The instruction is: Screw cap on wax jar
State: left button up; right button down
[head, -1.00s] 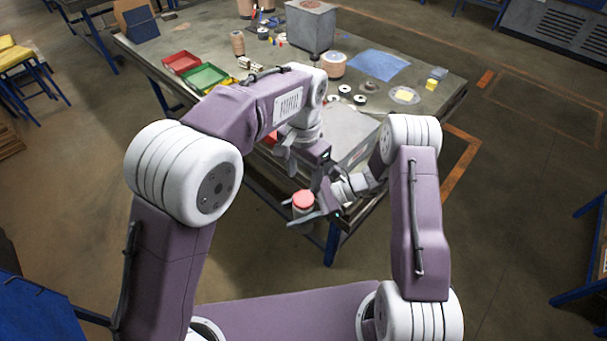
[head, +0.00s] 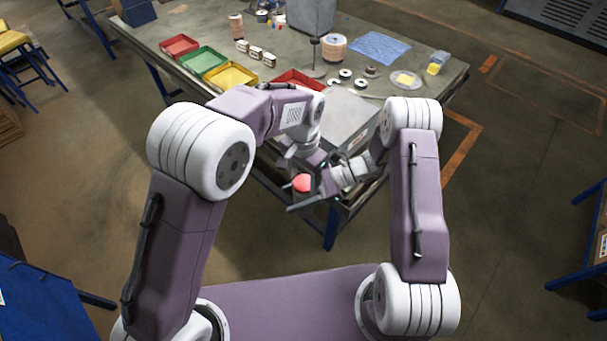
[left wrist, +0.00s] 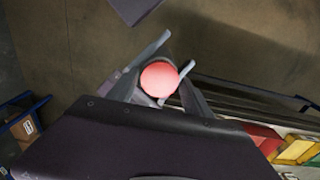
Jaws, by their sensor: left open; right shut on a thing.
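The red cap (head: 302,182) shows as a disc on top of the wax jar; how tightly it sits I cannot tell. It also shows in the left wrist view (left wrist: 159,79), face on. The jar body (head: 299,196) is mostly hidden under the cap and behind fingers. My right gripper (head: 304,199) is shut on the jar, with its grey fingers on either side, off the table's front edge. My left gripper (head: 306,166) is open, close above and beside the cap. No contact between it and the cap can be made out.
The workbench (head: 195,40) lies beyond the arms. A grey box (head: 350,117) stands near its front corner, close behind the grippers. Red (head: 179,45), green (head: 204,60) and yellow (head: 231,75) trays line the left side. Open floor surrounds the jar.

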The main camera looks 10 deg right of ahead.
pick_arm(q)
jog(key=c, duration=1.3)
jog(key=shift+o, duration=0.2)
jog(key=m, duration=0.5)
jog(key=shift+m, duration=0.4)
jog(key=m, duration=0.7)
jog(key=o, duration=1.5)
jog(key=shift+o, duration=0.2)
